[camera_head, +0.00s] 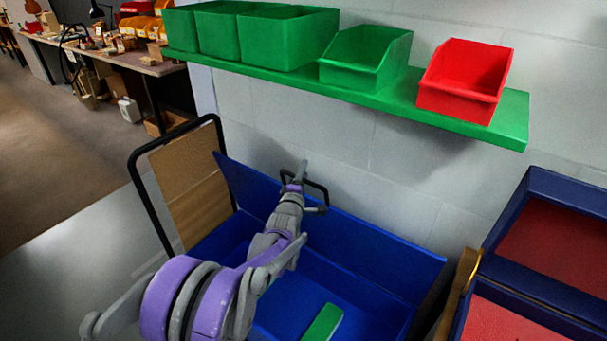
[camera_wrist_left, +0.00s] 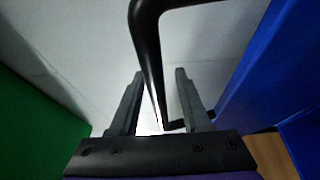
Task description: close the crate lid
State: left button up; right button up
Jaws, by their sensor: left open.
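The blue crate (camera_head: 360,290) stands open below the wall, with a green block (camera_head: 323,322) lying inside. Its blue lid (camera_head: 370,245) is raised at the back, leaning near the wall, and also shows at the right of the left wrist view (camera_wrist_left: 245,75). A black handle (camera_head: 322,190) sticks up from the lid's top edge. My left gripper (camera_head: 298,172) is at this handle. In the left wrist view my left gripper (camera_wrist_left: 159,73) is open, with the black handle bar (camera_wrist_left: 150,45) running between its fingers; I cannot tell whether they touch it. My right gripper is not in view.
A green shelf (camera_head: 505,128) with green bins (camera_head: 365,55) and a red bin (camera_head: 465,80) hangs on the wall above the lid. A cart with a black frame (camera_head: 140,190) stands left of the crate. Dark blue trays with red linings (camera_head: 555,245) are at the right.

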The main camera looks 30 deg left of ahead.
pick_arm(q)
grip_shut()
dwell(1.4)
